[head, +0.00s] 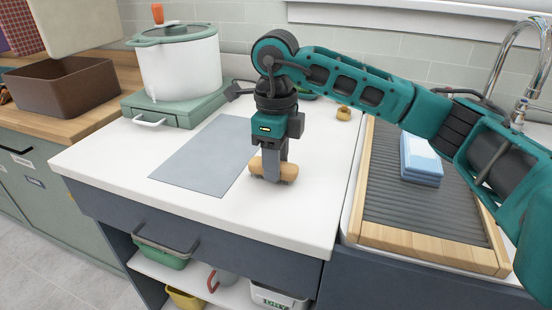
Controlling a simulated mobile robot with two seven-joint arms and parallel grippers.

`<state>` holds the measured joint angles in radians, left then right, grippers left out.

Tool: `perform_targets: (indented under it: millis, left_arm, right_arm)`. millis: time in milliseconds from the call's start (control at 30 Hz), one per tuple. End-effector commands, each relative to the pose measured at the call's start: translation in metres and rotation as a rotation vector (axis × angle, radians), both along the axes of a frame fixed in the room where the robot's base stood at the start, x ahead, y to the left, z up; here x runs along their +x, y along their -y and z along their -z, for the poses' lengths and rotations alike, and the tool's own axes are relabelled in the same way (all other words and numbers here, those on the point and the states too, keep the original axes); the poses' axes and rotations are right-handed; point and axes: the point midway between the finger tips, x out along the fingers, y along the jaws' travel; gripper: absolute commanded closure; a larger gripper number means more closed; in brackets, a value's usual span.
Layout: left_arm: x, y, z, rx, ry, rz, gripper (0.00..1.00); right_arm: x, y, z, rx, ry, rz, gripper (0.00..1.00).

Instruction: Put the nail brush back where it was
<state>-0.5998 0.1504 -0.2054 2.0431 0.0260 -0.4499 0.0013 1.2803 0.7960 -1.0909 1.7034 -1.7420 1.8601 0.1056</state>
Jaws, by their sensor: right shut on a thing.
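The nail brush (288,171) has a light wooden body and sits between the fingers of my right gripper (272,172). My right gripper is shut on it and points straight down over the white counter (225,209), to the right of a flat grey mat (207,155). I cannot tell whether the brush touches the counter. The gripper's fingers cover the middle of the brush. My left gripper is not in view.
A white pot (180,68) with a green lid stands on a green stove (160,110) at the back left. A brown bin (63,90) stands further left. On the right, folded blue towels (421,160) lie on a ridged drainboard (425,215) near the faucet (520,45). The counter's front is clear.

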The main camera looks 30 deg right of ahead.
Motion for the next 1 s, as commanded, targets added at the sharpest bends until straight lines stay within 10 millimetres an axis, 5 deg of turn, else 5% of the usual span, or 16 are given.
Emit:
perform_targets:
  millis: [267, 567, 1000]
  left_arm:
    - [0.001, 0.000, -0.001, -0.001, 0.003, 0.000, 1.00]
    - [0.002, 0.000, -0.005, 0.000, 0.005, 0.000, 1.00]
    - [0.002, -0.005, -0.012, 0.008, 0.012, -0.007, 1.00]
  right_arm:
    - [0.000, 0.000, 0.001, -0.001, -0.001, 0.000, 0.38]
    - [0.000, 0.000, -0.003, 0.000, 0.000, 0.000, 0.37]
    - [0.001, 0.000, -0.086, 0.000, 0.004, 0.000, 0.37]
